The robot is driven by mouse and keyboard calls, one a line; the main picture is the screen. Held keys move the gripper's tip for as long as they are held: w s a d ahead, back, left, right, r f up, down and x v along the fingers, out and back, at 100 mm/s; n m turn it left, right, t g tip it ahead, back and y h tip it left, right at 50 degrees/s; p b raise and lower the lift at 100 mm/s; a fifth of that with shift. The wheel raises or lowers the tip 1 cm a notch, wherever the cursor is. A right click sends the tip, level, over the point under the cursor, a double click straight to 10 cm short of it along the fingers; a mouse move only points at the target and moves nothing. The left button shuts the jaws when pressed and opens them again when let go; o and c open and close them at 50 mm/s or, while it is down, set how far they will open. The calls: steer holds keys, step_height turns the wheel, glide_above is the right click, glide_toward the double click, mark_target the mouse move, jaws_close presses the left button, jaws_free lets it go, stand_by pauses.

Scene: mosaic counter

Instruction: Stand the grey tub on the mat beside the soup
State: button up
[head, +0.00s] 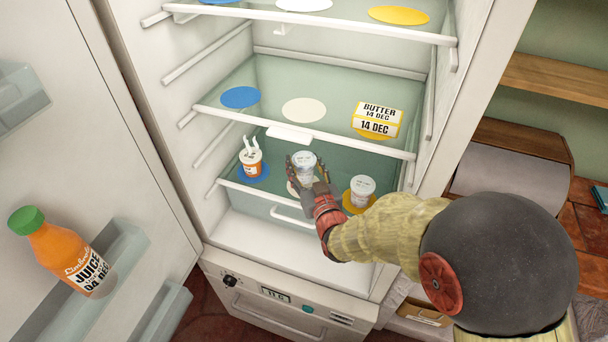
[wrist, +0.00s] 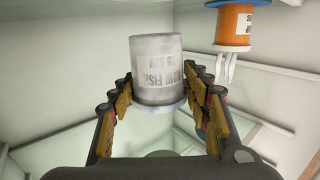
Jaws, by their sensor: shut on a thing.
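The grey tub (head: 305,161), pale with a lid, is in my gripper (head: 307,170) over the middle of the lower fridge shelf. In the wrist view, which looks upside down, the gripper's fingers (wrist: 158,85) close on both sides of the grey tub (wrist: 157,62), whose label seems to read raw fish. The soup (head: 251,162), an orange and white tub with white prongs on top, stands on a blue mat (head: 255,178) to the left; it also shows in the wrist view (wrist: 234,27). A white mat (head: 293,188) is partly hidden under my gripper. I cannot tell whether the tub touches it.
A second pale tub (head: 362,192) stands on a yellow mat (head: 350,207) just right of my gripper. The shelf above (head: 270,125) is close overhead and holds a butter box (head: 377,118). Juice (head: 62,252) stands in the open door.

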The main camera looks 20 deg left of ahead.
mark_target(304, 172)
steer(key=shift+w+f, duration=0.15)
steer(key=shift+w, duration=0.05)
steer(key=shift+w+f+b, duration=0.1)
steer(key=shift+f+b, duration=0.75)
steer(key=shift+f, duration=0.8)
steer(key=shift+f, duration=0.2)
steer(key=o, duration=1.6)
steer(key=shift+r, duration=0.15)
